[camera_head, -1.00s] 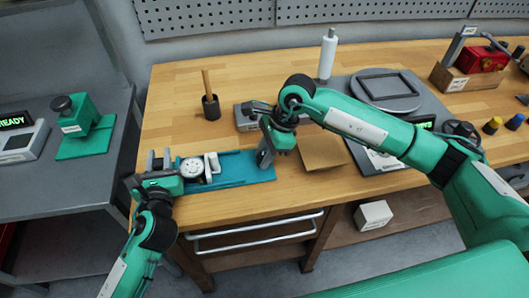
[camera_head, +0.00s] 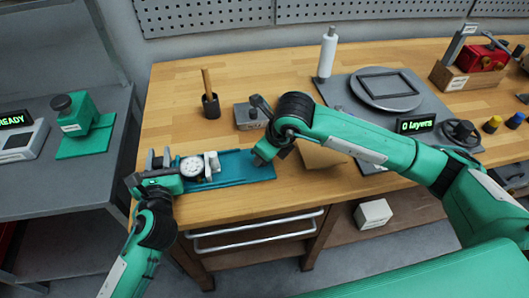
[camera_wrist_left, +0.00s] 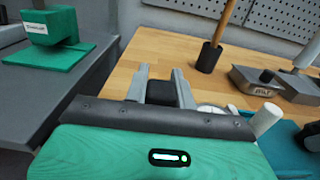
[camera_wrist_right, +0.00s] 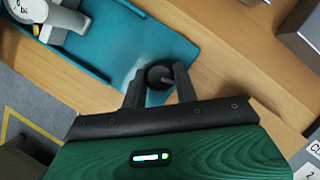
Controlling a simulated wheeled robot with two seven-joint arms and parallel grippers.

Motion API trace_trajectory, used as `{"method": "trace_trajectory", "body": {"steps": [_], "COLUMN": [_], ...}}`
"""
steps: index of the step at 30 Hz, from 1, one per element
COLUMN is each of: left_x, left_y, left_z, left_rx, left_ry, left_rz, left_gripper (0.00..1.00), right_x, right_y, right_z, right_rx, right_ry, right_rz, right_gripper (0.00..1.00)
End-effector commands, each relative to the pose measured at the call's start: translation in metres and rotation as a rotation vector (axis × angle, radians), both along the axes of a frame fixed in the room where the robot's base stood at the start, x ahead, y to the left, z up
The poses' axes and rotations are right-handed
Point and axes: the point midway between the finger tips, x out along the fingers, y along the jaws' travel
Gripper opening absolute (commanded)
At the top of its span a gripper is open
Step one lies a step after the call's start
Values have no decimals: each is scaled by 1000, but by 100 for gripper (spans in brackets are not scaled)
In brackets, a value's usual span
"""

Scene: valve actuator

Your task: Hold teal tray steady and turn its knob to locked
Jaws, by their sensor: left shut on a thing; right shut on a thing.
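The teal tray (camera_head: 235,170) lies on the wooden bench near its front left corner. It carries a white round dial (camera_head: 193,167) and a white upright post (camera_head: 211,162). My left gripper (camera_wrist_left: 160,88) is shut on a black grip (camera_wrist_left: 160,94) at the tray's left end. My right gripper (camera_wrist_right: 160,82) is shut on the round black knob (camera_wrist_right: 159,76) at the tray's right end, and also shows in the head view (camera_head: 264,156). The knob is hidden in the head view. I cannot read any lock mark near it.
A dark cup with a wooden handle (camera_head: 210,105) and a grey box (camera_head: 250,116) stand behind the tray. A grey turntable plate (camera_head: 385,92) stands farther back.

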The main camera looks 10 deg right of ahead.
Motion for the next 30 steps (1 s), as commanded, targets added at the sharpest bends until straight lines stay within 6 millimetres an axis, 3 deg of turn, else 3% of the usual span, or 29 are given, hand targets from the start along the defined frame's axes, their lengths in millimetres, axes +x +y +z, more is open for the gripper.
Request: {"method": "trace_trajectory", "body": {"steps": [12,30], "left_x": [0,0], "left_y": [0,0], "left_z": [-3,-3], "left_rx": [1,1], "left_ry": [6,7], "left_rz": [1,1], "left_gripper": [0,0], "right_x": [-1,-1], "right_y": [2,2], "right_z": [0,0], "right_rx": [2,2], "right_ry": [1,0], "right_rz": [-238,-292], "right_gripper": [7,7]}}
